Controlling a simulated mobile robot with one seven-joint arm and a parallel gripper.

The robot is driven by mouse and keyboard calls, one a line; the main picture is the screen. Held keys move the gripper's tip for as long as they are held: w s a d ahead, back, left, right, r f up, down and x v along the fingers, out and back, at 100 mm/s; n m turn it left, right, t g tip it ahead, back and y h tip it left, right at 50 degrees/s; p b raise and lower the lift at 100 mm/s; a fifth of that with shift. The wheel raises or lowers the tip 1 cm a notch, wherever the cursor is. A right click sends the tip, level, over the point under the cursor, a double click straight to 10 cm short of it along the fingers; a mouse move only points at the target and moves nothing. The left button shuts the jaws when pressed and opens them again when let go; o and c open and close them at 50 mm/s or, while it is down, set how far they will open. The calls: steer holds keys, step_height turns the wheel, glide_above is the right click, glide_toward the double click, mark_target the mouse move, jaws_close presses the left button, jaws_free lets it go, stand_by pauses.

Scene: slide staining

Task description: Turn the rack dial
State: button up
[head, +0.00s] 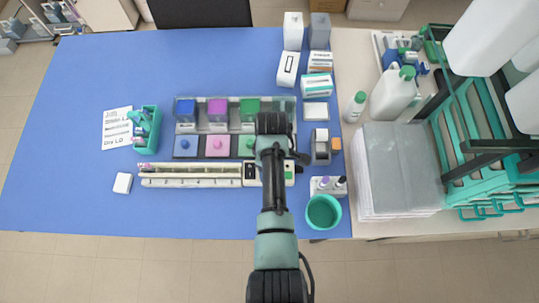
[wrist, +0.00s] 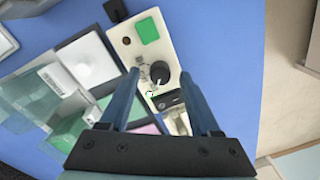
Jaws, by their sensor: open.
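The black rack dial (wrist: 160,70) is a round knob with a pale pointer line, on the cream control end (wrist: 178,48) of the rack. A green square button and a small dark red round spot are on the same face. In the wrist view my gripper (wrist: 160,78) is open, with one blue finger on each side of the dial in the picture. I cannot tell whether the fingertips touch it or are above it. In the head view the long white rack (head: 200,182) lies across the blue mat, and my arm covers part of its right end, hiding the dial.
Staining dishes with blue, pink and green lids (head: 218,109) stand behind the rack. A teal cup (head: 323,212) and small bottles are to the right of its end. A tape dispenser (head: 320,148) stands close behind. The front of the blue mat (head: 150,215) is clear.

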step_height(320, 180, up, 13)
steer(key=b, duration=0.1)
steer(key=shift+w+d+f+b, duration=0.15)
steer(key=shift+w+b, duration=0.15)
steer(key=shift+b, duration=0.1)
stand_by(0.3)
